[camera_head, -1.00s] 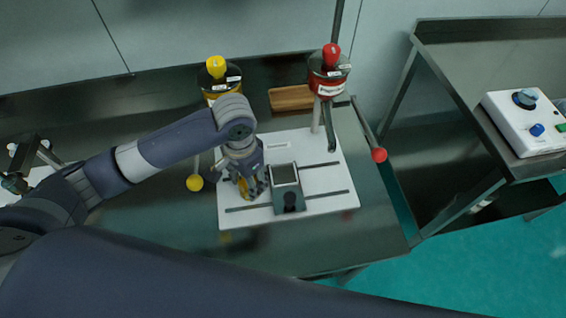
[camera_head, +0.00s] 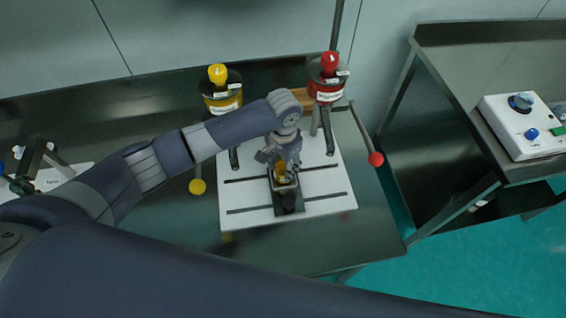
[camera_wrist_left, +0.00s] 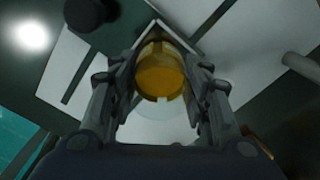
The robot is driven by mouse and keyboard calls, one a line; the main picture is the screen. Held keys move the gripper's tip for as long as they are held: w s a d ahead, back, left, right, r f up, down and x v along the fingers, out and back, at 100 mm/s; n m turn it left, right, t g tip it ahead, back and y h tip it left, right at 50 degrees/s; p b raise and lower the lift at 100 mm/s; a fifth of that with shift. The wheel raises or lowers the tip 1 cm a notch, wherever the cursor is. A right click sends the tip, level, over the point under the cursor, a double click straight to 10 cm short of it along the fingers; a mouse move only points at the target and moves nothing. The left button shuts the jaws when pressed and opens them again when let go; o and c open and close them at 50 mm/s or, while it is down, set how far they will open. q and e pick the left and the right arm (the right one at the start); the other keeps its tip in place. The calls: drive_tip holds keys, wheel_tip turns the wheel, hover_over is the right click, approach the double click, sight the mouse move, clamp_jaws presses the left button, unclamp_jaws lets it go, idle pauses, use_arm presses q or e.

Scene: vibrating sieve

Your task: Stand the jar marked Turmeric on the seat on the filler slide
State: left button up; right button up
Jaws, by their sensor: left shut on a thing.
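My left gripper (camera_head: 279,163) is shut on a small jar with a yellow-orange filling (camera_head: 281,175). In the left wrist view the jar (camera_wrist_left: 163,72) sits between the two fingers. Its label cannot be read. The dark filler slide (camera_head: 288,201) with its square seat is on the white base plate (camera_head: 330,205). The jar is over or in the seat; the gripper hides part of it, and I cannot tell whether its base touches. My right gripper is not in view.
A yellow-knobbed hopper (camera_head: 220,95) and a red-knobbed hopper (camera_head: 327,80) stand behind the plate. A red-balled lever (camera_head: 375,158) and a yellow ball (camera_head: 197,186) flank it. A control box (camera_head: 520,125) is on the right table. The front of the bench is clear.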

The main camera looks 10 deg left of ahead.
use_arm(q)
drive_tip(key=shift+f, duration=0.25)
drive_tip(key=o, duration=1.2)
drive_tip(key=shift+c, duration=0.2)
drive_tip(key=shift+r, duration=0.1)
wheel_tip(320, 180, up, 12)
drive_tip(key=b, duration=0.1)
drive_tip(key=shift+s, duration=0.1)
